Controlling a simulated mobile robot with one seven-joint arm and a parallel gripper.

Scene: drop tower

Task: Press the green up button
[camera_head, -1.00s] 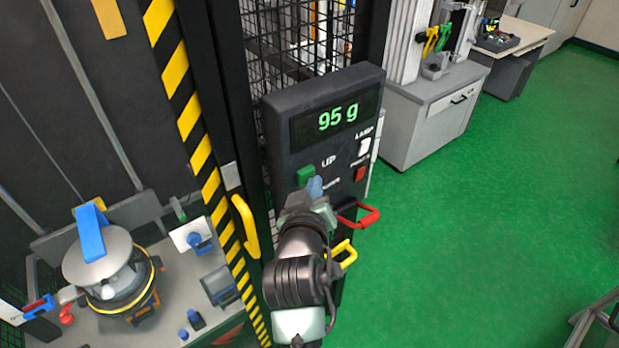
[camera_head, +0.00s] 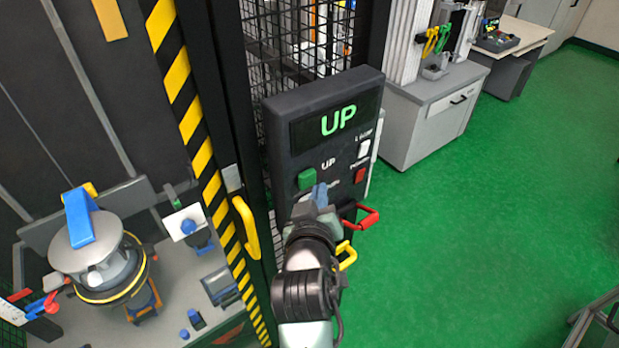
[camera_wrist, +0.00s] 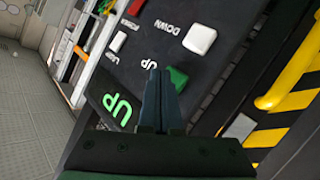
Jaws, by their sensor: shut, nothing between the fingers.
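The green up button (camera_head: 307,179) sits on the dark control panel (camera_head: 282,133), under the label UP. In the wrist view the green button (camera_wrist: 180,79) shows right beside my fingertips, partly covered by them. The panel's display (camera_head: 338,120) reads UP in green. My gripper (camera_head: 320,192) is shut and empty, its blue-grey fingertips just below and right of the green button in the head view. In the wrist view my gripper (camera_wrist: 158,76) points at the panel. I cannot tell whether the tips touch the button or panel.
A white DOWN button (camera_wrist: 200,39), a red button (camera_head: 361,174) and a white lamp button (camera_head: 364,149) share the panel. Red (camera_head: 368,217) and yellow handles (camera_head: 247,227) stick out nearby. A round carriage with a blue top (camera_head: 80,218) is at left. Green floor lies open at right.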

